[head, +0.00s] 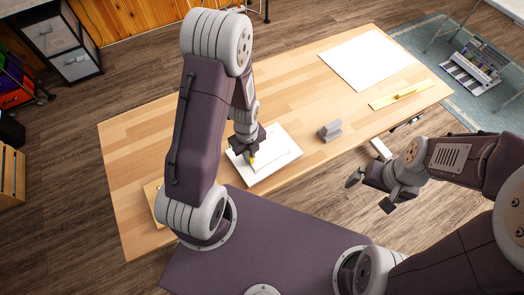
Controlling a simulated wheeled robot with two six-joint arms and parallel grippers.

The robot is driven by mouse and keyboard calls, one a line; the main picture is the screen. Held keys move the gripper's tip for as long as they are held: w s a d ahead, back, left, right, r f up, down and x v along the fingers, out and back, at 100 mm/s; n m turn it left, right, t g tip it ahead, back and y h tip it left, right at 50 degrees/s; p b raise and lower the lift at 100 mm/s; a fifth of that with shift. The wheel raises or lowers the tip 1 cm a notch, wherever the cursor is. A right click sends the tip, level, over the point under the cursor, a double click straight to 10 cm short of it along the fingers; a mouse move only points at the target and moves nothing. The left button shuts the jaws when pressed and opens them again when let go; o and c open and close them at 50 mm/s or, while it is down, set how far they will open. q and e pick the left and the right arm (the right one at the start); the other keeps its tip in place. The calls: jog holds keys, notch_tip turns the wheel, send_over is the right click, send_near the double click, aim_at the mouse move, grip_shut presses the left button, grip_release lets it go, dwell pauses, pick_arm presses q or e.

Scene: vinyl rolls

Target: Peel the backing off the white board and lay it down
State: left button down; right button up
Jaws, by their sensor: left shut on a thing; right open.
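The white board (262,172) lies on the wooden table in front of me, with a thinner white sheet (284,148) seeming to lie on top; I cannot tell which layer is the backing. My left gripper (251,152) points down over the board's left part. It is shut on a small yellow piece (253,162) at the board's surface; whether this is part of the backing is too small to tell. My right gripper (370,193) is open and empty, beyond the table's near edge to the right.
A grey block (330,131) stands right of the board. A large white sheet (366,60) lies at the table's far right, with a yellow strip (400,94) in front of it. The wooden table (135,150) is bare on the left. A tan piece (153,191) is partly hidden by my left arm.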

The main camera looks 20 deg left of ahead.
pick_arm(q)
jog(key=shift+r+p, duration=3)
jog(key=shift+r, duration=0.45)
